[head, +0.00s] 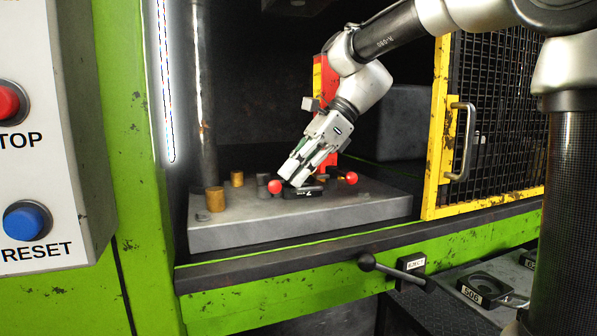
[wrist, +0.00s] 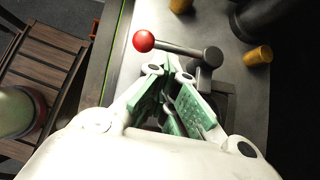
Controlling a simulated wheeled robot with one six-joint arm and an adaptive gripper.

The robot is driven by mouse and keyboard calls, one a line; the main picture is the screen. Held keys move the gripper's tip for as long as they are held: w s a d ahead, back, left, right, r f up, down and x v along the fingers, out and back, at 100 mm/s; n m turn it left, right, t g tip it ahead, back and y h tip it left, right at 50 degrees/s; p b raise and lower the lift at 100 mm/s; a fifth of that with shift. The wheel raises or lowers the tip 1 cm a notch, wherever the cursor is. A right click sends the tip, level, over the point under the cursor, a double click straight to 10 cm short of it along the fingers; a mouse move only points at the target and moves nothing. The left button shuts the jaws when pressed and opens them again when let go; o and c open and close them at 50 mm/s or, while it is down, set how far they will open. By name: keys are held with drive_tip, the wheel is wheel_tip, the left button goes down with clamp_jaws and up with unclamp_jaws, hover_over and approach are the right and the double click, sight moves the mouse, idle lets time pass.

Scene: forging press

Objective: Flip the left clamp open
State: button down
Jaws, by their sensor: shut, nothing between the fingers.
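The left clamp has a red ball (head: 275,187) on a short lever, over the grey die plate (head: 235,235). In the wrist view its red ball (wrist: 144,41) sits on a grey lever (wrist: 178,48) running to a dark pivot (wrist: 212,57). The lever looks low and nearly flat. My gripper (head: 291,181) is shut and empty, just right of the left ball in the head view. In the wrist view its fingertips (wrist: 166,66) lie right beside the lever; I cannot tell whether they touch. The right clamp's red ball (head: 351,178) is on the other side of my gripper.
A dark block (head: 301,192) lies between the clamps. Brass posts (head: 215,199) stand at the plate's left. A yellow mesh door (head: 440,150) stands at the right, and a green frame (head: 135,150) bounds the left. An eject lever (head: 390,268) sticks out below.

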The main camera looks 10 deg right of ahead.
drive_tip(key=shift+s+a+f+m, duration=0.3)
drive_tip(key=shift+s+a+m, duration=0.1)
drive_tip(key=shift+s+a, duration=0.2)
drive_tip(key=shift+a, duration=0.65)
drive_tip(key=shift+s+m+t, duration=0.1)
drive_tip(key=shift+m+t, duration=0.2)
drive_tip(key=shift+t, duration=0.1)
drive_tip(key=shift+s+a+r+m+t, duration=0.15)
drive_tip(key=shift+a+m+t, duration=0.1)
drive_tip(key=shift+m+t, duration=0.15)
drive_tip(key=shift+s+a+f+m+t, duration=0.1)
drive_tip(key=shift+s+a+m+t, duration=0.15)
drive_tip(key=shift+m, duration=0.25)
drive_tip(key=m+t, duration=0.1)
drive_tip(key=a+m+t, duration=0.1)
drive_tip(key=shift+s+a+m+h, duration=0.1)
drive_tip(key=shift+s+m+h, duration=0.05)
drive_tip(key=shift+m+h, duration=0.2)
drive_tip(key=shift+a+m, duration=0.35)
drive_tip(key=shift+a, duration=1.1)
drive_tip(key=shift+w+a, duration=0.2)
drive_tip(key=shift+a, duration=0.45)
drive_tip(key=shift+d, duration=0.1)
